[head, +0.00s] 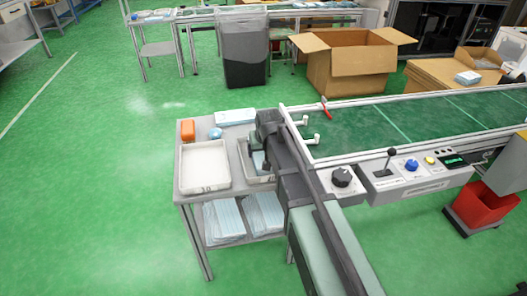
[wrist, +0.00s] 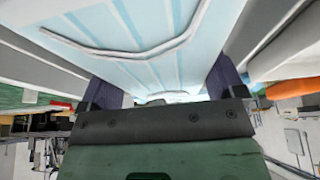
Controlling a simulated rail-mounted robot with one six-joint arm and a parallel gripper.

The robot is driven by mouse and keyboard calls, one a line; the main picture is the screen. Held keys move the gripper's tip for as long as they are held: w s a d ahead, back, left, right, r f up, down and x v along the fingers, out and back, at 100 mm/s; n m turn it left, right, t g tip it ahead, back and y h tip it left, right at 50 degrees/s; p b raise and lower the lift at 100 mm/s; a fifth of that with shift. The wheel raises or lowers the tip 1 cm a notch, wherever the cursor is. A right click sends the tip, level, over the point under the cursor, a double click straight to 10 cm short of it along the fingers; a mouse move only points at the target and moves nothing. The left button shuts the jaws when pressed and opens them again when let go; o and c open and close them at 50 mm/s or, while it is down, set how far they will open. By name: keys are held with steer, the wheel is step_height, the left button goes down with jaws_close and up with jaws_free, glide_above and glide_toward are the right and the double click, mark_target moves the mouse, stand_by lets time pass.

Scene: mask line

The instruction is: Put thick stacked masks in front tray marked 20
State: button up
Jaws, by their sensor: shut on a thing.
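My gripper (wrist: 162,88) is shut on a stack of light-blue masks (wrist: 150,62), which fills the top of the wrist view between its dark fingers. In the head view, my gripper (head: 266,138) is over the right-hand tray (head: 256,181) on the small table; the held stack shows as a small blue patch (head: 258,161) at that tray. My arm hides much of this tray and any mark on it. I cannot tell whether the stack touches the tray.
An orange block (head: 188,130), a blue round item (head: 215,133) and a light-blue mask pack (head: 235,117) lie behind the trays. Bagged masks (head: 223,218) sit on the lower shelf. The green conveyor (head: 390,125) and its control panel are on the right.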

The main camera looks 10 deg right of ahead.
steer(key=o, duration=0.7)
steer(key=shift+f, duration=0.1)
steer(key=shift+c, duration=0.2)
steer(key=shift+r+p, duration=0.35)
steer(key=shift+p, duration=0.05)
steer(key=p+v, duration=1.1)
steer(key=v, duration=0.1)
steer(key=s+f+g, duration=0.2)
steer(key=s+g, duration=0.2)
steer(key=s, duration=1.5)
step_height(320, 180, up, 17)
steer(key=p, duration=1.6)
steer(key=shift+r+p, duration=0.2)
steer(key=shift+p, duration=0.2)
